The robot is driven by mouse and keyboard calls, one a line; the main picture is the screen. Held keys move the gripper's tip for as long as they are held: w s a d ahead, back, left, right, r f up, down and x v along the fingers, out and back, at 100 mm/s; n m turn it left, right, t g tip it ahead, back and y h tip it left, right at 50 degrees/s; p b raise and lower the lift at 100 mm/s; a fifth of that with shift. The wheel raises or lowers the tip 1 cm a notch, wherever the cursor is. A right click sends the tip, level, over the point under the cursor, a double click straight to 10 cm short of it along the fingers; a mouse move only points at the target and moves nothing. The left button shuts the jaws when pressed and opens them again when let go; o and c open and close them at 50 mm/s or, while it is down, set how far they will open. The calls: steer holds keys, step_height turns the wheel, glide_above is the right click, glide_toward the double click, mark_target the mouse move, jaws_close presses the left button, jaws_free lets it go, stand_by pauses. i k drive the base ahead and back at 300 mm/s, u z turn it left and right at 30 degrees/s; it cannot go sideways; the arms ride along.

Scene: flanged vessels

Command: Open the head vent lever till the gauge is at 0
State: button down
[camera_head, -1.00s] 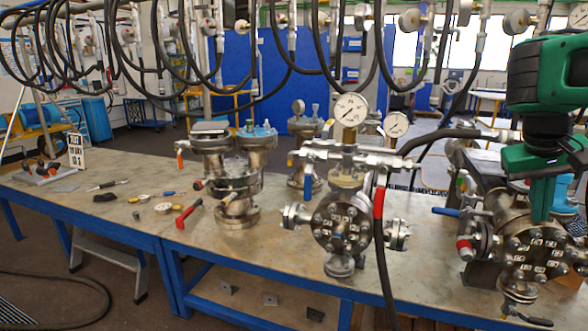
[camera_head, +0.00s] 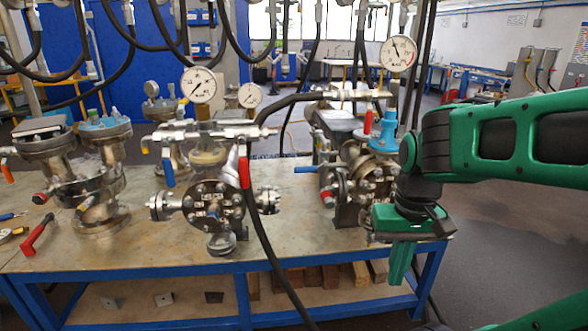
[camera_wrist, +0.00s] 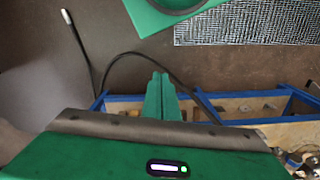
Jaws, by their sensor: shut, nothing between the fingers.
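Several flanged vessels stand on the bench. The right vessel (camera_head: 342,188) is partly hidden behind my arm. Above it a white gauge (camera_head: 398,53) has its needle pointing up and slightly left. A red-tipped lever (camera_head: 367,123) stands upright near its top, and a blue handle (camera_head: 306,169) sticks out to its left. The middle vessel (camera_head: 208,201) has another gauge (camera_head: 198,85), a hanging blue lever (camera_head: 168,172) and a hanging red lever (camera_head: 244,172). I cannot tell which is the head vent lever. My gripper (camera_head: 398,275) is shut and empty, pointing down at the bench's front right; its fingers show in the wrist view (camera_wrist: 160,82).
The blue-framed bench (camera_head: 130,265) has a lower shelf with wooden blocks (camera_head: 312,276). A black hose (camera_head: 268,255) hangs over the front edge, and more hoses hang overhead. Open floor (camera_head: 510,225) lies right of the bench. A red-handled tool (camera_head: 38,235) lies at left.

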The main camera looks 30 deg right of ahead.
mark_target(310, 168)
steer(key=u, duration=0.55)
steer(key=k, duration=1.4)
steer(key=z, duration=0.7)
steer(key=i, duration=1)
steer(key=u, duration=0.05)
